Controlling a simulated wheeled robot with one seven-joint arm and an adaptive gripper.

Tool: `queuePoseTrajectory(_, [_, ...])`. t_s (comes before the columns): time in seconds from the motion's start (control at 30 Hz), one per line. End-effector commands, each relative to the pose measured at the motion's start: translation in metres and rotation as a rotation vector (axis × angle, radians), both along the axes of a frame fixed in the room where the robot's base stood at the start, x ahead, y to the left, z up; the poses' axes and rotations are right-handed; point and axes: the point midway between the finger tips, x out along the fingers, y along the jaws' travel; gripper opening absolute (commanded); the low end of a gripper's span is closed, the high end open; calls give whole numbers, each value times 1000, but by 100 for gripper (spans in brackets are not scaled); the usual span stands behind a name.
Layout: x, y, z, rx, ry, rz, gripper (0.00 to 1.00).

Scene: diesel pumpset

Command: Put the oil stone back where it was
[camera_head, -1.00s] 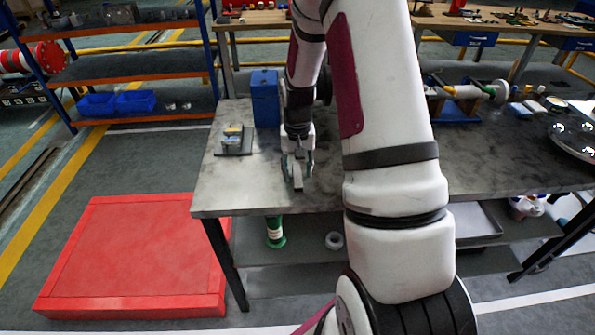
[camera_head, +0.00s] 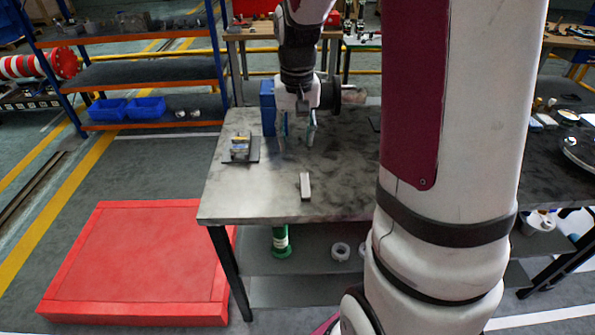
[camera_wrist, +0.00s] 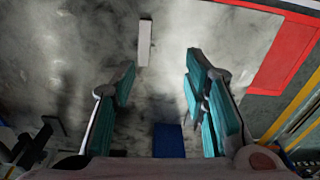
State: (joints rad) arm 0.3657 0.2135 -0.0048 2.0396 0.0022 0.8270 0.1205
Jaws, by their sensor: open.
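The oil stone, a pale grey bar (camera_head: 305,186), lies flat on the worktable near its front edge. It also shows in the wrist view (camera_wrist: 144,42), at the top, beyond my fingertips. My gripper (camera_head: 298,133) is behind the stone and above the table, clear of it. In the wrist view my two teal fingers (camera_wrist: 161,68) stand wide apart with nothing between them.
The worktable (camera_head: 230,190) has bare room around the stone. A dark plate with small blocks (camera_head: 241,150) lies at left. A blue box (camera_head: 267,108) stands beside my gripper. A red platform (camera_head: 140,265) is on the floor at left.

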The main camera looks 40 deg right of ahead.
Motion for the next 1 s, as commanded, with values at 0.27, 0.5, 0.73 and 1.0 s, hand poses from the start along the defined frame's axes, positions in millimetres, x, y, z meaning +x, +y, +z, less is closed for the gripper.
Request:
queuePoseTrajectory(0.27, [-65,75,77,-45,-119,186,41])
queuePoseTrajectory(0.5, [-135,122,106,-73,-216,338,41])
queuePoseTrajectory(0.73, [-187,146,109,-90,-288,450,41])
queuePoseTrajectory(1.0, [-204,152,106,-95,-312,489,41])
